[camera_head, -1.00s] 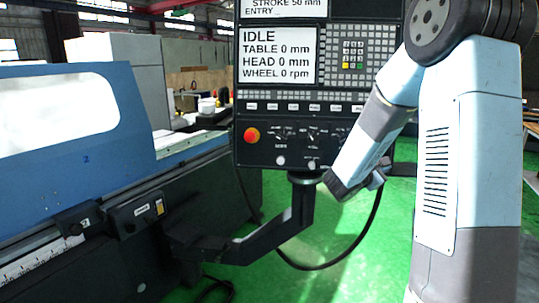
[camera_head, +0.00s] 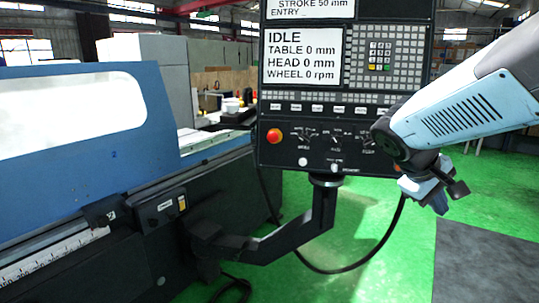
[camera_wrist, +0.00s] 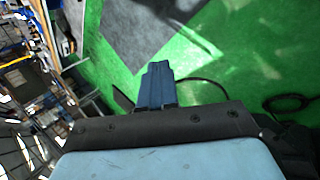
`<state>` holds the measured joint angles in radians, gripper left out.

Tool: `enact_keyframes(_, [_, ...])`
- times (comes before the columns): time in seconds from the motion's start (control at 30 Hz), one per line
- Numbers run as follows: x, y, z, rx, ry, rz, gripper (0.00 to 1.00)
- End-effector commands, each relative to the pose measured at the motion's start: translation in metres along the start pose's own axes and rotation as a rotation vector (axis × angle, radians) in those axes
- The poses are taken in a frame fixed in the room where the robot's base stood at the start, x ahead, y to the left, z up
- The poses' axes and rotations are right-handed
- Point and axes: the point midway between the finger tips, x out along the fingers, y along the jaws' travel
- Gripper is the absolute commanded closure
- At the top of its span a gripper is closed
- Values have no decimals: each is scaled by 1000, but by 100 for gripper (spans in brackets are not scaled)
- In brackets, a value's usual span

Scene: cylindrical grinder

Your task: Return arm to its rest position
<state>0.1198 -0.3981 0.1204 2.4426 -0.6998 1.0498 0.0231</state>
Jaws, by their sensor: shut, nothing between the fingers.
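My gripper (camera_head: 440,207) is at the right in the head view, beside the lower right of the control panel and above the green floor. It points down and to the right.
The control panel (camera_head: 318,150) with its IDLE screen (camera_head: 302,56) and red button (camera_head: 274,136) stands on a dark bracket arm (camera_head: 275,242). The blue grinder (camera_head: 85,170) fills the left. A black cable (camera_head: 365,258) loops below the panel. The green floor at lower right is clear.

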Motion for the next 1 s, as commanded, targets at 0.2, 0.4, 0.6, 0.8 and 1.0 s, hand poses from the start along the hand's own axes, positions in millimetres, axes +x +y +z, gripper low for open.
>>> enact_keyframes(0.2, [-36, -40, 15, 212, 179, -233, 100])
enact_keyframes(0.4, [-72, -67, 21, 370, 336, -438, 100])
enact_keyframes(0.6, [-92, -79, 23, 450, 419, -552, 100])
enact_keyframes(0.8, [-96, -81, 23, 462, 432, -573, 100])
enact_keyframes(1.0, [-95, -81, 23, 461, 431, -571, 100])
